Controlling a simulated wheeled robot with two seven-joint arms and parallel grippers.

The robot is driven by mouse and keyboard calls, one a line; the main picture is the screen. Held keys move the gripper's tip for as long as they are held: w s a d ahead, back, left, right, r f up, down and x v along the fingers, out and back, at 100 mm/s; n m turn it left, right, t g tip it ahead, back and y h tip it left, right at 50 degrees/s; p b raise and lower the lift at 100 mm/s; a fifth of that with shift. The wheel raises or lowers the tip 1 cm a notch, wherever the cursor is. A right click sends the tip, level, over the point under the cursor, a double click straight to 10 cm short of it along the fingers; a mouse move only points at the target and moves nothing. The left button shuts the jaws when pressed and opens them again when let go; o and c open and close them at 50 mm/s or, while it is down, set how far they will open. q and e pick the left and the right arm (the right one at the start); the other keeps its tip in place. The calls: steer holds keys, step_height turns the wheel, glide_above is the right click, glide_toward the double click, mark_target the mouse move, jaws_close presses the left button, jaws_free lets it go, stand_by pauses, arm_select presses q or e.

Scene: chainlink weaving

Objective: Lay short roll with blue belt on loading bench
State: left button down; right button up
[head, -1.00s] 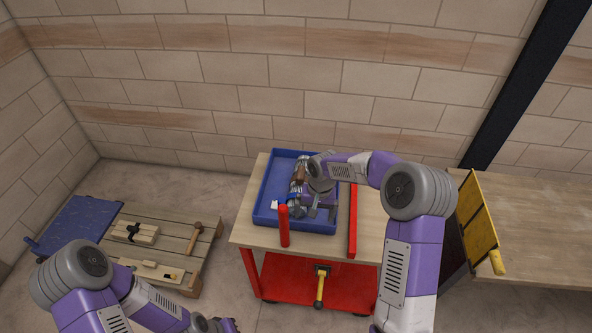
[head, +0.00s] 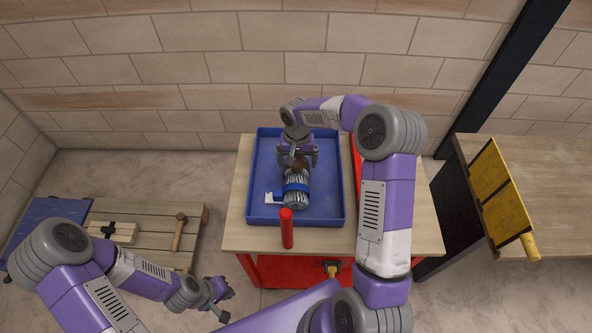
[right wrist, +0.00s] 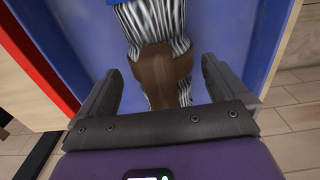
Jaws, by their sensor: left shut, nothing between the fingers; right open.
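A short black-and-white striped roll (head: 296,199) with a blue belt (head: 296,187) lies in a blue tray (head: 254,205) on the red cart. The striped roll also shows in the right wrist view (right wrist: 162,22). My left gripper (head: 222,300) is shut and empty, low at the left of the cart. A wooden bench (head: 560,185) stands at the right.
A red post (head: 287,230) stands at the tray's near edge, and a red rail (head: 358,165) runs along its right. A pallet with a mallet (head: 179,232) lies at the left.

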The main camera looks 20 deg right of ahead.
step_height(320, 180, down, 3)
steer(key=shift+f, duration=0.15)
steer(key=c, duration=1.2)
steer(key=shift+r, duration=0.2)
